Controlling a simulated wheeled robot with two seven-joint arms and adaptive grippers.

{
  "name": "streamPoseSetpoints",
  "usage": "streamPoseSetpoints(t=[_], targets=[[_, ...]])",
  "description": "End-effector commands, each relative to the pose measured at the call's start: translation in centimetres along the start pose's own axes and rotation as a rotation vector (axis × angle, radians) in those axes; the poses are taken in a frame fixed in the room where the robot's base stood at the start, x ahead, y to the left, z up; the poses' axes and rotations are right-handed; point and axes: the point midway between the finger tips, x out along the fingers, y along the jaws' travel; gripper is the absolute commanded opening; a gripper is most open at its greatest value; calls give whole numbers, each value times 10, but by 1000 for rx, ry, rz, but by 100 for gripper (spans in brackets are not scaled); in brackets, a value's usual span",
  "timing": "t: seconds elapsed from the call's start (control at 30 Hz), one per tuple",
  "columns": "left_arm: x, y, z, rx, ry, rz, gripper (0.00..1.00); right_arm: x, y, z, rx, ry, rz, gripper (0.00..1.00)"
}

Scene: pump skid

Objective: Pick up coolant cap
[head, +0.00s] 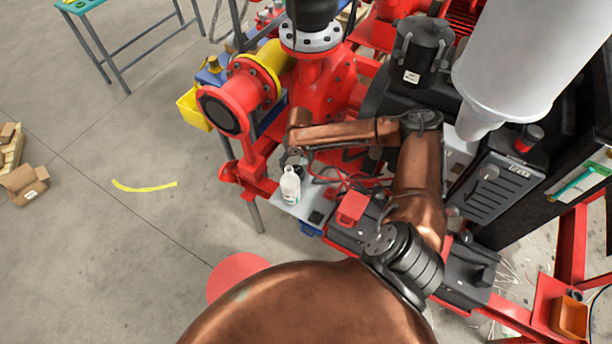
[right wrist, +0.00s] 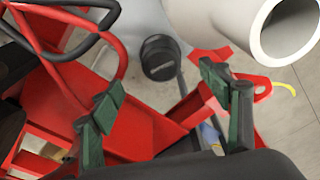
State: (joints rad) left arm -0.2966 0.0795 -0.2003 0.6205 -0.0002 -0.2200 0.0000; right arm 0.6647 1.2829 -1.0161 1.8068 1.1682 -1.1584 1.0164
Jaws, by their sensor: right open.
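A round black cap (right wrist: 160,58), which looks like the coolant cap, shows in the right wrist view with faint lettering on its top. My right gripper (right wrist: 165,105) is open and empty, with its green-padded fingers apart on either side below the cap in the picture. The cap is beyond the fingertips, and I see no contact. In the head view my right gripper (head: 294,160) is small and dark, just above a white bottle (head: 290,185). I cannot make out the cap there. My left gripper is not in view.
A white open-ended round part (right wrist: 286,28) is close on the right in the right wrist view. Red and black cables (right wrist: 70,45) loop at left. Red frame bars (right wrist: 150,128) run below. A red flanged pipe (head: 240,100) stands left of my arm.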

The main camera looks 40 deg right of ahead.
Motion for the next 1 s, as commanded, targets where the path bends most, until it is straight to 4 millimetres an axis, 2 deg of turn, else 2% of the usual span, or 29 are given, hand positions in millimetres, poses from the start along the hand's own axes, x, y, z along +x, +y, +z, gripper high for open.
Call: streamPoseSetpoints(t=[0.37,0.63,0.9,1.0], targets=[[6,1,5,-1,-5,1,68,33,0,2,6,-6,2,70],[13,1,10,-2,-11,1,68,72,-3,2,6,-5,1,70],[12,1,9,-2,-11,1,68,76,-2,2,6,-4,2,70],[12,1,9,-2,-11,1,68,76,-2,2,6,-4,2,63]])
